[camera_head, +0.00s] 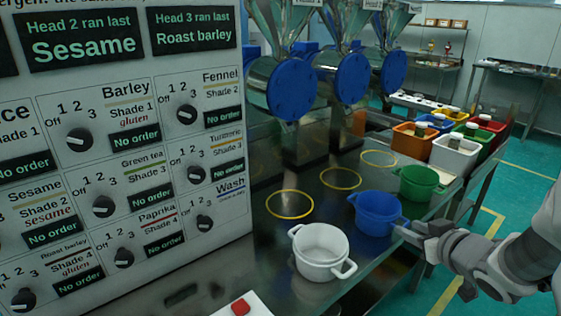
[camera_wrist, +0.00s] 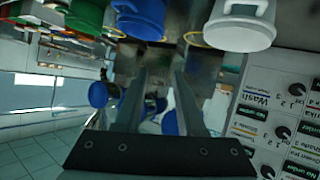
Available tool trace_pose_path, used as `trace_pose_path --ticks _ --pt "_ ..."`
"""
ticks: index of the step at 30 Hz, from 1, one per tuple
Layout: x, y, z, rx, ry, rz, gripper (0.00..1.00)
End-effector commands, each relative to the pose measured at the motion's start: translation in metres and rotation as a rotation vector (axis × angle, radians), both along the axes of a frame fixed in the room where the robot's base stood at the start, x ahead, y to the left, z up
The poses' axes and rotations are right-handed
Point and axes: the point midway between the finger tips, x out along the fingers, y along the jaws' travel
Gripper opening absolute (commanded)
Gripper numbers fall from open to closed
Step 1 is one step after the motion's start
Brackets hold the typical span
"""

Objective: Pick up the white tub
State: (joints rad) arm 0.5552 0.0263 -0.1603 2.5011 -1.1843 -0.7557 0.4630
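The white tub (camera_head: 321,254) stands upright on the dark steel bench at the front, its two handles and hollow inside showing. It also shows at the upper right of the wrist view (camera_wrist: 240,33). My gripper (camera_head: 402,232) is to the right of the white tub, apart from it, and overlaps the blue tub's handle side in the head view. In the wrist view my gripper (camera_wrist: 161,75) has its two fingers spread with nothing between them. Whether it touches the blue tub (camera_head: 376,213) cannot be told.
A green tub (camera_head: 416,184) stands behind the blue one. Yellow rings (camera_head: 290,204) mark the bench below the blue-capped machines (camera_head: 292,90). A large control panel (camera_head: 120,150) borders the left. A red button (camera_head: 240,307) is in front. Coloured bins (camera_head: 411,141) stand farther back.

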Motion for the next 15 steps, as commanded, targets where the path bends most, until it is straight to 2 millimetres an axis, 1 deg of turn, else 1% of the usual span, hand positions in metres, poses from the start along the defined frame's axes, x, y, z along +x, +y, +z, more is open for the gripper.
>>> trace_pose_path --ticks 1,3,6,10,13,15 --pt "-0.006 0.005 -0.024 0.052 0.001 0.041 0.39" --pt "-0.012 0.016 -0.036 0.120 -0.004 0.100 0.39" --pt "-0.021 0.029 -0.048 0.199 -0.008 0.163 0.39" --pt "-0.026 0.039 -0.054 0.256 -0.010 0.207 0.39" --pt "-0.019 0.045 -0.060 0.267 -0.010 0.218 0.39" --pt "-0.008 0.051 -0.065 0.267 -0.011 0.222 0.39"
